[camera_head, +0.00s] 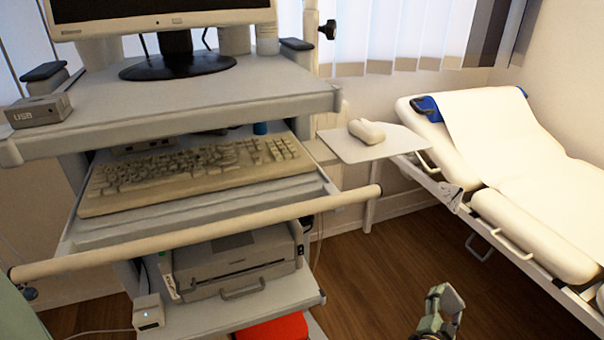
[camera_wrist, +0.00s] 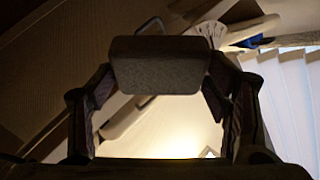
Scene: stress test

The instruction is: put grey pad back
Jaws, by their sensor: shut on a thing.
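The grey pad (camera_wrist: 158,66) shows in the wrist view as a dark grey block with rounded corners. It sits between the two fingers of my gripper (camera_wrist: 160,88), which is shut on it. In the head view my gripper (camera_head: 444,303) is low, right of the cart and above the wooden floor. The pad is hard to make out there.
A cart (camera_head: 190,98) on the left bears a monitor, a grey USB box (camera_head: 38,112), a keyboard (camera_head: 195,172) and a printer (camera_head: 235,262). A couch (camera_head: 535,232) stands at the right. Open floor (camera_head: 375,285) lies between.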

